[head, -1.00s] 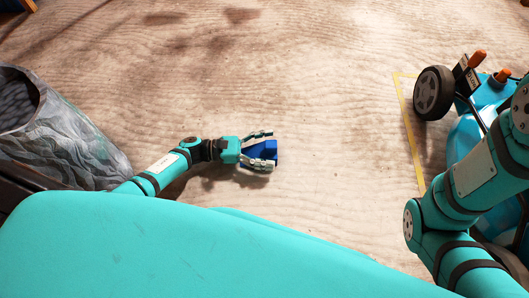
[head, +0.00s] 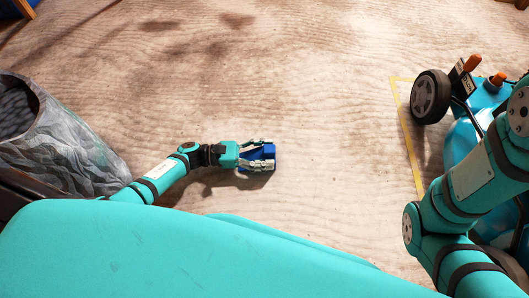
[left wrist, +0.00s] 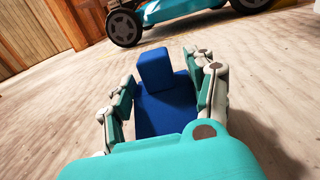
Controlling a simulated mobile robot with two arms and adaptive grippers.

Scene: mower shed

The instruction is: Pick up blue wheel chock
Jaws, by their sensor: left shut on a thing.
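The blue wheel chock (head: 259,154) is between the fingers of my left gripper (head: 260,156), near the middle of the head view. My left gripper is shut on it, with one finger on each side. In the left wrist view the chock (left wrist: 165,105) shows a raised block at its far end and a lower flat part nearer. The left gripper's fingers (left wrist: 165,98) flank it there. Whether the chock touches the floor is hard to tell. My right arm shows at the right of the head view, but its gripper is out of view.
A teal mower (head: 470,135) with a dark wheel (head: 430,96) stands at the right, beside a yellow floor line (head: 406,130). A grey patterned bin (head: 60,140) stands at the left. The wooden floor (head: 310,90) ahead is clear.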

